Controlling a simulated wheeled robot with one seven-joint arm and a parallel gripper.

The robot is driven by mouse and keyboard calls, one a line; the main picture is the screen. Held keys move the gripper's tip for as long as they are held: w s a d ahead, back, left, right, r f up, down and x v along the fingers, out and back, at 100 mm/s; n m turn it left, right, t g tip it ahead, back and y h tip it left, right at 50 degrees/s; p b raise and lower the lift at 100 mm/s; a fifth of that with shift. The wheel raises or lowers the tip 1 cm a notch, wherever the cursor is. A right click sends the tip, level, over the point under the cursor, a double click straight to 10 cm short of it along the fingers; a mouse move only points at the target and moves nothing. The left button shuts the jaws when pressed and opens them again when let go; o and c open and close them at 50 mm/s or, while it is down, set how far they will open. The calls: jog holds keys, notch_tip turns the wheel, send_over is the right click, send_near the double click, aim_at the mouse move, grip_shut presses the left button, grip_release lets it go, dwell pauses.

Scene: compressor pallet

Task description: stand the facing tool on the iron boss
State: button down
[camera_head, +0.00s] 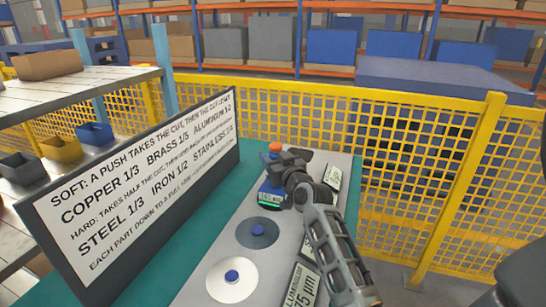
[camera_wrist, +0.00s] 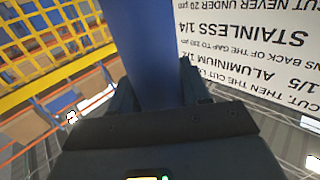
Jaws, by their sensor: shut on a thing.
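My gripper (camera_head: 287,166) is shut on the facing tool (camera_head: 268,191), which has a blue body, an orange top and a green-lit display low on its side. In the wrist view the tool's blue column (camera_wrist: 145,50) stands between the jaws (camera_wrist: 158,97). The tool is over the far part of the grey plate; I cannot tell whether its foot touches anything. Nearer lie a dark grey disc (camera_head: 258,233) and a pale disc (camera_head: 231,280), each with a blue centre. I cannot tell which boss is iron; any boss under the tool is hidden.
A large sign (camera_head: 140,185) with cutting rules stands on the left of the green bench (camera_head: 60,292). A yellow mesh fence (camera_head: 420,150) runs behind.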

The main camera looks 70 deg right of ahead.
jog(key=c, duration=0.5)
grip_release()
jog(key=shift+r, duration=0.1)
jog(key=shift+s+a, duration=0.15)
jog(key=shift+s, duration=0.1)
jog(key=shift+b+v, duration=0.75)
jog(key=shift+v, duration=2.75)
